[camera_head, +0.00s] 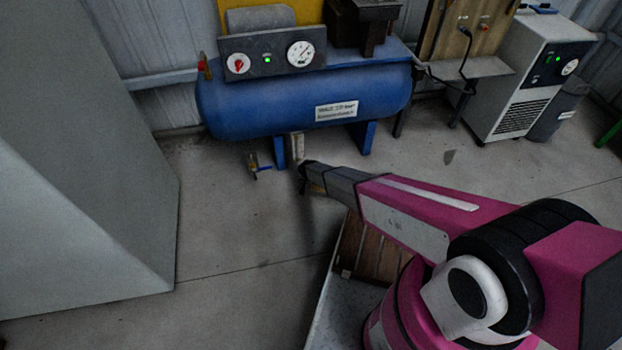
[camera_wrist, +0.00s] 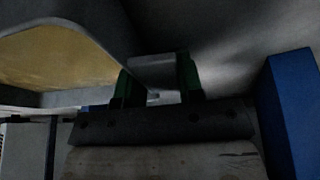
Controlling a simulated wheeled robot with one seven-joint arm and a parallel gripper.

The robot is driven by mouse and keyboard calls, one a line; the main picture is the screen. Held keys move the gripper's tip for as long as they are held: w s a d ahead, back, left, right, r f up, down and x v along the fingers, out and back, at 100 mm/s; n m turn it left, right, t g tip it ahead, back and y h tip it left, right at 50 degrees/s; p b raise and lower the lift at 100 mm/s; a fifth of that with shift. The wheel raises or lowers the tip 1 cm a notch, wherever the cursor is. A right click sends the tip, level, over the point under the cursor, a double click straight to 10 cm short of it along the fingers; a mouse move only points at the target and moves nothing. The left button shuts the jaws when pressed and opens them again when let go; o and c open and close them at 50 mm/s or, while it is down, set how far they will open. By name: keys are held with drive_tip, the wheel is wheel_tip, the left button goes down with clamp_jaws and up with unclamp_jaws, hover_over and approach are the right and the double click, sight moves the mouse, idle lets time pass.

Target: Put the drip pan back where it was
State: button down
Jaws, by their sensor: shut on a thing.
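My gripper (camera_head: 302,172) reaches left to a spot low in front of the blue tank. In the wrist view, the green-padded fingers (camera_wrist: 158,75) are shut on a grey piece (camera_wrist: 155,70). A grey-rimmed shape with a yellow-brown surface, which looks like the drip pan (camera_wrist: 60,58), fills the upper left there. Whether the gripped piece is part of this pan is too dark to tell. In the head view, a small pale upright piece (camera_head: 297,146) shows just above my fingertips; I cannot tell whether it is held. The pan's full outline is hidden.
The blue compressor tank (camera_head: 250,108) stands on blue legs (camera_head: 279,152) close behind my gripper. A small valve with a blue handle (camera_head: 259,168) is left of it. A grey cabinet (camera_head: 80,200) stands at left. A wooden crate (camera_head: 375,250) is below my arm. Floor between is clear.

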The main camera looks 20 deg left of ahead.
drive_tip(key=c, duration=0.8)
unclamp_jaws()
drive_tip(key=shift+o, duration=0.2)
drive_tip(key=a+v, duration=0.1)
drive_tip(key=v, duration=1.1)
drive_tip(key=w+d+r+m+g+h, duration=0.1)
drive_tip(key=d+r, duration=1)
drive_tip(key=d, duration=0.2)
drive_tip(key=w+d+r+g+h, duration=0.1)
drive_tip(key=w+d+r, duration=0.1)
drive_tip(key=d+r, duration=1)
drive_tip(key=s+d+r+g, duration=0.1)
drive_tip(key=s+d+r, duration=0.3)
drive_tip(key=d, duration=0.5)
drive_tip(key=s+d+r+y, duration=0.1)
drive_tip(key=s+d+r, duration=0.4)
drive_tip(key=d+r, duration=0.3)
drive_tip(key=s+d+r+g, duration=0.1)
drive_tip(key=s+d+r, duration=0.3)
drive_tip(key=d+r, duration=0.3)
drive_tip(key=d, duration=0.3)
drive_tip(key=shift+s+m+g, duration=0.15)
drive_tip(key=shift+m+g, duration=0.15)
drive_tip(key=shift+m, duration=0.1)
